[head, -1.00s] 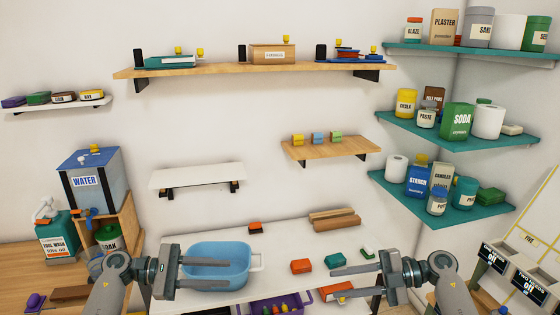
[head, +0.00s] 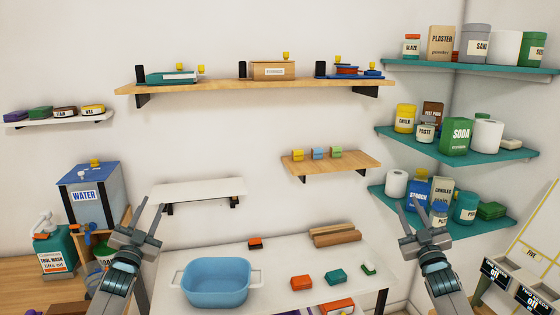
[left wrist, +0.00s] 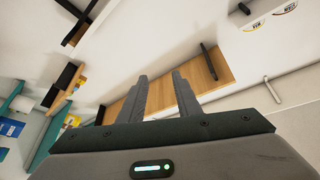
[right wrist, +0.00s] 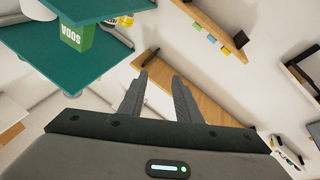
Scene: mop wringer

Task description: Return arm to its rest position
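My left gripper (head: 148,222) is raised at the left in the head view, its fingers pointing up, apart and empty. It stands in front of the left end of the white wall shelf. In the left wrist view its two fingers (left wrist: 160,98) show a gap with nothing between them. My right gripper (head: 408,217) is raised at the right, in front of the lower teal corner shelf, fingers apart and empty. The right wrist view also shows its fingers (right wrist: 157,98) with nothing between them. Neither gripper touches anything that I can see.
A blue tub (head: 215,283) stands on the white table (head: 265,280), with small coloured blocks to its right. A water tank (head: 95,197) and a tool wash bottle (head: 54,250) are at the left. Teal corner shelves (head: 470,147) hold jars at the right. The white wall shelf (head: 198,190) is bare.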

